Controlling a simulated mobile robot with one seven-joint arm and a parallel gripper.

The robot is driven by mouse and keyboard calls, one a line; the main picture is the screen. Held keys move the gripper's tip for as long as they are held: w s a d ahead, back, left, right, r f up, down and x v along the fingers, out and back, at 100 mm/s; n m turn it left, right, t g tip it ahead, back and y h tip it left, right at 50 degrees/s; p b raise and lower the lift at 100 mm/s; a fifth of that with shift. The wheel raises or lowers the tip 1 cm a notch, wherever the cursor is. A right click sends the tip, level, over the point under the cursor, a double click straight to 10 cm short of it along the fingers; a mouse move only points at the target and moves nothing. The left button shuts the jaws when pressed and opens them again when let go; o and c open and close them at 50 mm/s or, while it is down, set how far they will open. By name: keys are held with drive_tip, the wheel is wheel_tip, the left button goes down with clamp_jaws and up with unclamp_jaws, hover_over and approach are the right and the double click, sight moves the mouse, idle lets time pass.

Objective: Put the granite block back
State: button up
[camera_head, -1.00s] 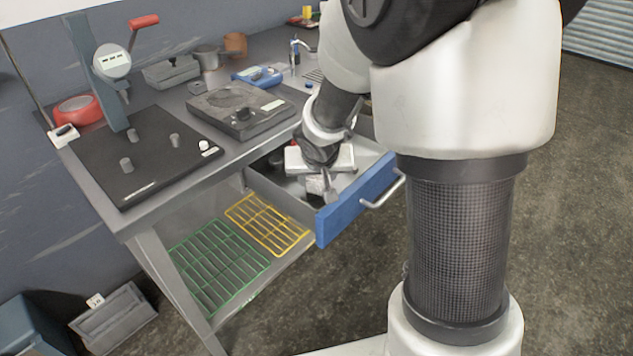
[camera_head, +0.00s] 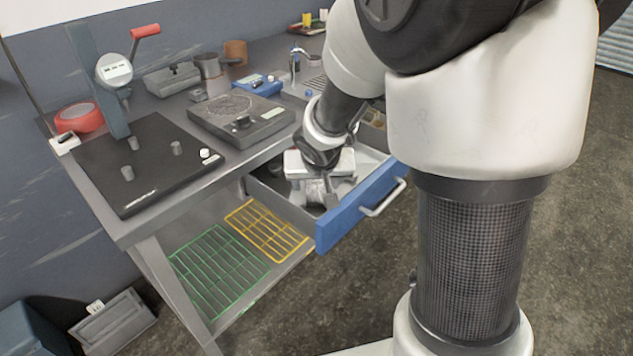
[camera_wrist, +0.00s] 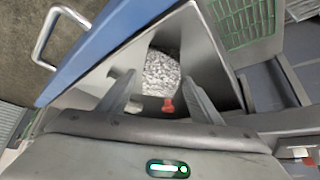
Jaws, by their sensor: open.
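The granite block (camera_wrist: 161,66), speckled grey and white, lies in the open drawer (camera_wrist: 85,97) in the wrist view. My gripper (camera_wrist: 159,79) is open, reaching down into the drawer. Its two fingers show on either side of the block, with a gap visible around it; I cannot tell whether either finger touches it. A small red piece (camera_wrist: 168,104) shows at the block's near end. In the head view, my gripper (camera_head: 318,192) is inside the blue-fronted drawer (camera_head: 362,208), and hand and fingers hide most of the block.
Green (camera_head: 217,262) and yellow racks (camera_head: 266,230) lie on the lower shelf. The drawer walls are close around my gripper.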

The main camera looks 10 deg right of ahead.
drive_tip(key=s+d+p+v, duration=0.1)
drive_tip(key=d+v, duration=0.1)
drive_tip(key=v, duration=0.7)
drive_tip(key=s+d+f+p+v, duration=0.1)
drive_tip(key=p+v, duration=0.1)
drive_tip(key=v, duration=0.8)
drive_tip(key=s+a+r+n+g+y, duration=0.1)
drive_tip(key=s+r, duration=0.2)
drive_tip(key=s, duration=0.9)
drive_tip(key=shift+r+n, duration=0.4)
drive_tip(key=shift+w, duration=0.1)
